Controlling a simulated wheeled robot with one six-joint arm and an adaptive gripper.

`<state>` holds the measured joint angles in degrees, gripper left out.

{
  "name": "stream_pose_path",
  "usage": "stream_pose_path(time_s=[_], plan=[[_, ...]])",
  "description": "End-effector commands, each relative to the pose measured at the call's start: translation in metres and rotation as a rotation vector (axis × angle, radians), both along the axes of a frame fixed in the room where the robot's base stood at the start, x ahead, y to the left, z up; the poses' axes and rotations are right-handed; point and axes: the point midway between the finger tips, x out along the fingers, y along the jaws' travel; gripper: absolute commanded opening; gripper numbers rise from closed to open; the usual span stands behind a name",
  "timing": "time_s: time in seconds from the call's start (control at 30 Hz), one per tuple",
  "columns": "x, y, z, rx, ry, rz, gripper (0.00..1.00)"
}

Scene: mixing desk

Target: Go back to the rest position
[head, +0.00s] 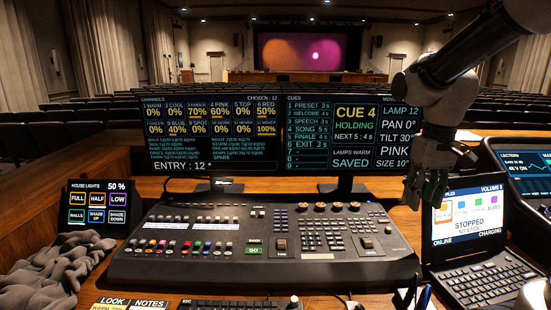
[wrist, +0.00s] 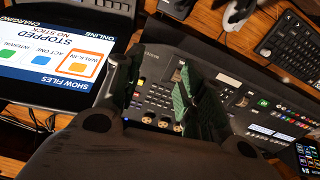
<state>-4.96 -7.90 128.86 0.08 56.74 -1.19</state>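My gripper (head: 426,192) hangs from the arm at the right of the head view, fingers pointing down. It is above the gap between the lighting console (head: 180,262) and the laptop (head: 462,212). In the wrist view my gripper (wrist: 160,92) shows two dark fingers with green inner pads standing apart. Nothing is seen between them except the console (wrist: 152,64) beyond. The laptop screen (wrist: 60,45) reads STOPPED, NO STICK and lies left of the fingers in that view.
Two wide monitors (head: 215,135) stand behind the console; the right one reads CUE 4 HOLDING. A house lights panel (head: 98,205) and a grey cloth (head: 55,275) are at the left. A keyboard (head: 240,304) is at the front. Another screen (head: 525,165) is at the far right.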

Motion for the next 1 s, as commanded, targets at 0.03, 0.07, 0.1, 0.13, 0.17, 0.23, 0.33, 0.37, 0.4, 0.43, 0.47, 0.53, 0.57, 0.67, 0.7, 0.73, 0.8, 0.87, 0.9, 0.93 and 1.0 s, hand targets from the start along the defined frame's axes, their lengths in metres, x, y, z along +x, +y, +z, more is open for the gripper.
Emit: stream_pose_path(time_s=[0.03,0.07,0.1,0.13,0.17,0.23,0.33,0.37,0.4,0.43,0.47,0.53,0.57,0.67,0.7,0.73,0.8,0.87,0.9,0.93,1.0], plan=[[-0.021,-0.004,0.005,0.002,-0.026,-0.015,0.4],[-0.032,-0.007,0.007,0.004,-0.04,-0.024,0.4],[-0.047,-0.009,0.009,0.006,-0.059,-0.035,0.4],[-0.058,-0.011,0.011,0.008,-0.074,-0.044,0.4],[-0.069,-0.014,0.012,0.009,-0.09,-0.051,0.4],[-0.092,-0.018,0.014,0.011,-0.128,-0.064,0.4],[-0.117,-0.022,0.017,0.015,-0.186,-0.078,0.4],[-0.123,-0.023,0.018,0.015,-0.204,-0.082,0.4],[-0.129,-0.024,0.02,0.017,-0.227,-0.087,0.4],[-0.132,-0.025,0.023,0.017,-0.246,-0.091,0.4],[-0.134,-0.026,0.026,0.018,-0.263,-0.094,0.4],[-0.137,-0.027,0.034,0.019,-0.301,-0.099,0.4],[-0.137,-0.027,0.036,0.019,-0.312,-0.101,0.4],[-0.139,-0.029,0.04,0.02,-0.334,-0.106,0.4],[-0.139,-0.029,0.041,0.02,-0.337,-0.108,0.4],[-0.139,-0.029,0.041,0.019,-0.337,-0.11,0.4],[-0.139,-0.029,0.041,0.019,-0.335,-0.11,0.4],[-0.139,-0.029,0.041,0.019,-0.335,-0.11,0.4],[-0.139,-0.029,0.041,0.019,-0.335,-0.109,0.4],[-0.139,-0.029,0.041,0.019,-0.335,-0.109,0.4],[-0.139,-0.029,0.041,0.019,-0.335,-0.109,0.4]])
